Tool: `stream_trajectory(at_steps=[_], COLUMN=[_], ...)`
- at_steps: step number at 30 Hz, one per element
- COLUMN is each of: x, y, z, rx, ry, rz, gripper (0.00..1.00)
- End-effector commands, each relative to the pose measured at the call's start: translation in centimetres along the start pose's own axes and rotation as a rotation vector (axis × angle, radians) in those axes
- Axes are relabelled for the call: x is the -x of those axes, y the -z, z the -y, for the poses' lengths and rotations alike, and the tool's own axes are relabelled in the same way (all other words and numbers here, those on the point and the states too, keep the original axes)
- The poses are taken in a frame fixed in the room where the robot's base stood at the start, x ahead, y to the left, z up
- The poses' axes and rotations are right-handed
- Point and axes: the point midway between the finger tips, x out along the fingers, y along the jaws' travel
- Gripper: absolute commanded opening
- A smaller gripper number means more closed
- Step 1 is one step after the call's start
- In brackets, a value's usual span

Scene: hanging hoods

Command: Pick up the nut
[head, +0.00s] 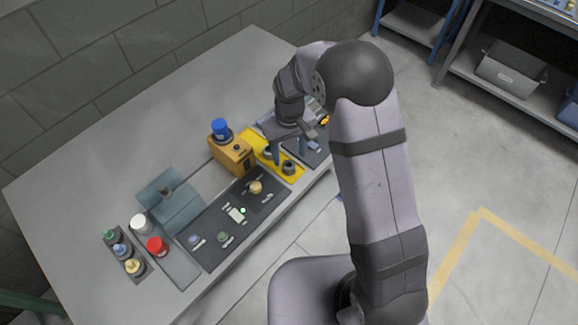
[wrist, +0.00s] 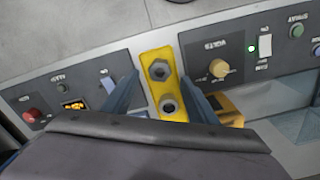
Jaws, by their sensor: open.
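A grey hexagonal nut (wrist: 160,70) sits on a yellow plate (wrist: 152,53) in the wrist view, with a dark hole in its top. A second grey, ring-like piece (wrist: 168,105) is on the same plate, closer to my gripper's body. In the head view the nut (head: 289,167) is near the front end of the yellow plate (head: 293,179). My gripper (wrist: 158,80) is open, its blue fingers on either side of the plate in the picture. It is above the plate and empty; I cannot tell the exact height. My gripper (head: 290,150) also shows in the head view.
A dark panel with a yellow knob (wrist: 218,68) and lit switch (wrist: 264,46) lies right of the plate. Another panel with a red button (wrist: 33,114) lies left. An orange block (head: 232,156) with a blue-capped bottle (head: 220,129) stands behind. The table's back left is clear.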

Motion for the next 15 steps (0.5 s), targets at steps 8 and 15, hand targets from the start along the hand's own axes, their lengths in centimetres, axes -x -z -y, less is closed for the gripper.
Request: stream_trajectory(at_steps=[8,15], x=[-2.0,-4.5], y=[0.1,0.2], z=[0.0,0.0], rx=[0.000,0.000], ry=[0.000,0.000], rz=[0.005,0.004], gripper=[0.53,0.53])
